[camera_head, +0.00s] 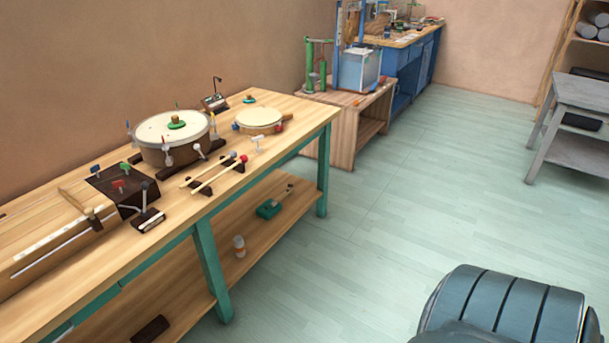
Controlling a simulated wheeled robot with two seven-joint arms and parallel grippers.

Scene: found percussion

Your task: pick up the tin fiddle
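A small green box-like body with a thin wooden neck (269,208) lies on the lower shelf of the long workbench, near its far right end. It looks like the tin fiddle. The neck points up and to the right, with a dark tip. Nothing visible lies on top of it. Neither my left nor my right gripper is in view.
The workbench top (290,110) overhangs the lower shelf (228,262). A green leg (211,268) stands left of the fiddle, another (322,185) right. A drum (172,137) and mallets (218,173) are on top. The floor (400,200) in front is clear.

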